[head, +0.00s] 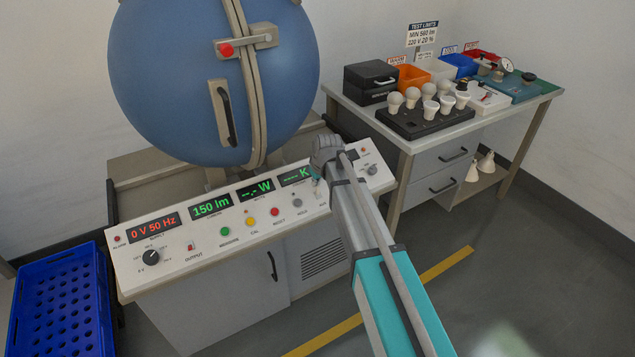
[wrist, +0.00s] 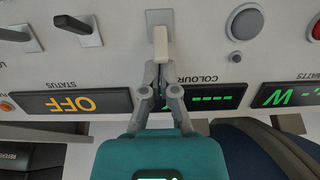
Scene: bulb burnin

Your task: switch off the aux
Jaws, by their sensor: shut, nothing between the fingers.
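My gripper (wrist: 158,72) is shut and empty, with its fingertips at the tip of a pale lever switch (wrist: 160,42) on the sloped control panel. I cannot tell whether they touch. The lever leans toward the display row. The status display (wrist: 72,103) reads OFF in orange.
A grey round button (wrist: 245,24) is right of the lever in the wrist view. The panel also carries green, yellow and red buttons and a black knob (head: 151,257). A large blue sphere (head: 215,75) stands behind. A bench (head: 465,122) with bulbs is at right; a blue crate (head: 60,300) at left.

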